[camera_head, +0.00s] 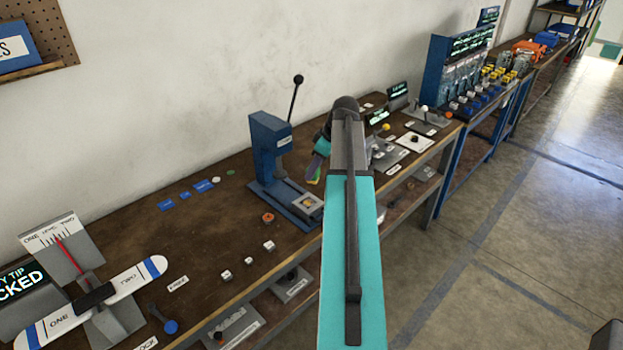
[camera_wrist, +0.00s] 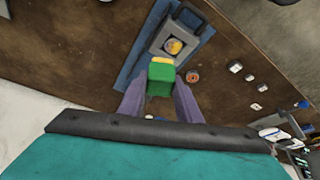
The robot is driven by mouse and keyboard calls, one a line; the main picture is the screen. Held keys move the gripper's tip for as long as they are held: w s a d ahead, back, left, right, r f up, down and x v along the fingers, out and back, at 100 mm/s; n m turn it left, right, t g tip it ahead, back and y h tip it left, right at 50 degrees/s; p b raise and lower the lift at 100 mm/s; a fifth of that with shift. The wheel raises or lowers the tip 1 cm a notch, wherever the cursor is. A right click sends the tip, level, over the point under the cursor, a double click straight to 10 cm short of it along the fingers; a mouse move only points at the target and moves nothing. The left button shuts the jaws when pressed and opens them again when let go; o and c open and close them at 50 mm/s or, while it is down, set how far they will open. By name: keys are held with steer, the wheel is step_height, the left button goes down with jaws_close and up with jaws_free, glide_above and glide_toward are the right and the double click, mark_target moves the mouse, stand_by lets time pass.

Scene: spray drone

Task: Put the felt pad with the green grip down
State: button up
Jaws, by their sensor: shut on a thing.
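The felt pad's green grip (camera_wrist: 161,78) is between the two purple fingers of my gripper (camera_wrist: 160,88) in the wrist view, with a yellow layer at its far end. My gripper is shut on it. In the head view my gripper (camera_head: 318,165) hangs beside the blue press, and the pad (camera_head: 314,178) is a small green and yellow patch, partly hidden by my arm. In the wrist view the pad appears just in front of a grey fixture (camera_wrist: 152,58) holding a round yellow piece (camera_wrist: 174,46). I cannot tell the height between them.
The blue press (camera_head: 266,150) with its upright black lever stands on the brown bench (camera_head: 190,235). An orange ring (camera_head: 268,217) and small white blocks (camera_head: 269,246) lie in front of it. A dial stand (camera_head: 62,250) is at the left.

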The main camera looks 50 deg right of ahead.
steer(key=w+a+r+m+b, duration=0.1)
steer(key=w+a, duration=0.3)
steer(key=a, duration=1.2)
steer(key=w+a+r+m+h+b, duration=0.1)
steer(key=w+a, duration=0.4)
steer(key=a, duration=1.1)
steer(key=w+a+r+m+b, duration=0.1)
steer(key=w+a+b, duration=0.3)
steer(key=a, duration=1.1)
steer(key=shift+w+a+r+m+h, duration=0.15)
steer(key=shift+a+m+h, duration=0.2)
steer(key=shift+m, duration=0.35)
steer(key=shift+a, duration=0.15)
